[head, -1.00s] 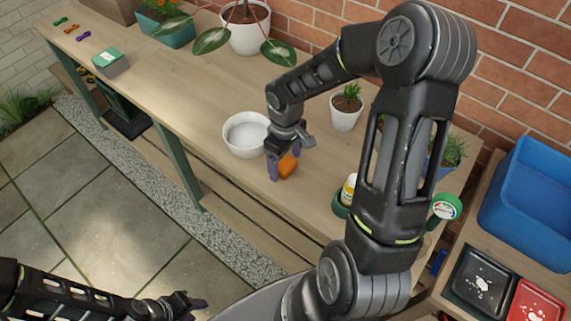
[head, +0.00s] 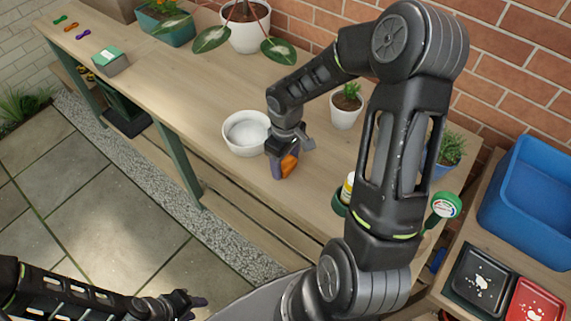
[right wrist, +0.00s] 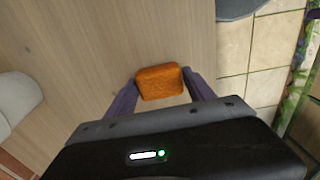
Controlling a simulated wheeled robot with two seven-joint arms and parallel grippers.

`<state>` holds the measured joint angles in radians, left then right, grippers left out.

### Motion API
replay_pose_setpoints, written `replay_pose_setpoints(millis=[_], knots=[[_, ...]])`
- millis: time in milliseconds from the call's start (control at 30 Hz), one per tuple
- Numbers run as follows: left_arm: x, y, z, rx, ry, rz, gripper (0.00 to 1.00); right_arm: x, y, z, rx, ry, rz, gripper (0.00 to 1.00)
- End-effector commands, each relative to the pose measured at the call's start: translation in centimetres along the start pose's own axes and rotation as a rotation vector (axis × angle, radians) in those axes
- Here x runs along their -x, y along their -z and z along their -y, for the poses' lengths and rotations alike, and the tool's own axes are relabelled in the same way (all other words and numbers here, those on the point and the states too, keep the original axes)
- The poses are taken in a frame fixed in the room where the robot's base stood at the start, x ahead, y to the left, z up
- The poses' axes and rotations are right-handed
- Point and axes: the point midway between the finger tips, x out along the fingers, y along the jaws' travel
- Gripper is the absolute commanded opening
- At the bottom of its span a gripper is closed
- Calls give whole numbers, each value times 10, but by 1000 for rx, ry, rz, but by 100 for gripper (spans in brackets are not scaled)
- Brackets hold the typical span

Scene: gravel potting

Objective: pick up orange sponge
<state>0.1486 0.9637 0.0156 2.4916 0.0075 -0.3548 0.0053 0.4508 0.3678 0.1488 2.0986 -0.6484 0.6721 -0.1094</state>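The orange sponge (head: 289,165) is near the front edge of the workbench, just right of the white bowl. My right gripper (head: 283,168) points down with its purple fingers on either side of the sponge. In the right wrist view, the sponge (right wrist: 160,82) sits between the two fingertips (right wrist: 161,80), which press against its left and right sides. I cannot tell whether the sponge still touches the bench top. My left gripper (head: 190,303) is low over the paving, away from the bench; its finger opening is unclear.
The white bowl (head: 246,133) stands close left of my right gripper. A small potted plant (head: 346,108) is behind it, and a bottle (head: 348,187) in a green holder is to the right.

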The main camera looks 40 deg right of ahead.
Motion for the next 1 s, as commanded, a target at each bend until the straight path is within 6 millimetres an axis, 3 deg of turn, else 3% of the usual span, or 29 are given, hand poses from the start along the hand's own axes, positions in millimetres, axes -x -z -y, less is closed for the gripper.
replay_pose_setpoints(millis=[533,833,1000], knots=[[0,0,0,0,0,0,36,0,0,0,0,0,0,17],[0,0,0,0,0,0,36,4,0,0,-1,-1,-2,17],[-2,0,1,0,-1,-1,36,22,1,-1,-1,-3,-4,17]])
